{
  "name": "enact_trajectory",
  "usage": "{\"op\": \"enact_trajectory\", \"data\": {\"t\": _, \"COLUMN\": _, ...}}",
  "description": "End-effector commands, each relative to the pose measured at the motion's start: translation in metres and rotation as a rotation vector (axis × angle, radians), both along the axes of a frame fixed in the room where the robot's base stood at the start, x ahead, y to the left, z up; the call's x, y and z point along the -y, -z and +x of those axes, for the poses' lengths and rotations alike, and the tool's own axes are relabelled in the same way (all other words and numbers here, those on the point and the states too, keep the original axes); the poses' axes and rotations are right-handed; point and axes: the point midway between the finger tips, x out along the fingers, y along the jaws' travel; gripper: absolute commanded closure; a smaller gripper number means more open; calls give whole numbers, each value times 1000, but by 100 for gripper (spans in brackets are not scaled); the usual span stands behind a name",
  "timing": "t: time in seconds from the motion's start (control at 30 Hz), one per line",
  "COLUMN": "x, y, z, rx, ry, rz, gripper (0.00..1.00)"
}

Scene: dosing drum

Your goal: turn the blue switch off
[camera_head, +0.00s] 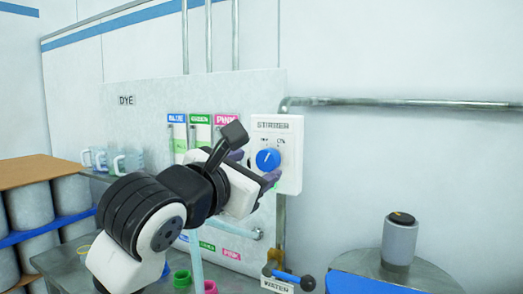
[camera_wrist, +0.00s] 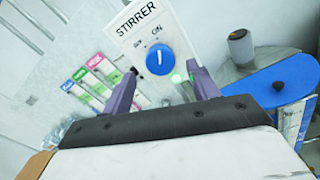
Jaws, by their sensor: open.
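The blue switch is a round knob (camera_head: 268,160) on a white panel (camera_head: 290,180) labelled STIRRER, fixed to the wall. In the wrist view the knob (camera_wrist: 160,60) shows a short white mark, which seems to point up towards the ON label; the head view is too small to confirm this. My gripper (camera_head: 254,168) is in front of the panel's lower part, fingers towards it. In the wrist view my gripper (camera_wrist: 164,88) is open and empty, its fingers apart, with the knob above and between them. I cannot tell whether a finger touches the panel.
Blue, green and pink dye labels (camera_head: 202,118) are on the wall board left of the panel. Glass jugs (camera_head: 112,160) stand on a shelf further left. A WATER valve (camera_head: 288,277) is below. A grey cylinder (camera_head: 400,240) stands on the drum at right.

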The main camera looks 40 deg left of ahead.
Motion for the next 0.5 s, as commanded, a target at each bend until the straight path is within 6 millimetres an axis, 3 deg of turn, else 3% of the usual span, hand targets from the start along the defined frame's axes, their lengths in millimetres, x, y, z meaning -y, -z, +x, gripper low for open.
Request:
{"op": "enact_trajectory", "data": {"t": 0.2, "x": -6, "y": -2, "z": 27, "rx": 1, "ry": 1, "rz": 0, "gripper": 41}}
{"op": "enact_trajectory", "data": {"t": 0.5, "x": -8, "y": 0, "z": 35, "rx": 2, "ry": 1, "rz": 1, "gripper": 41}}
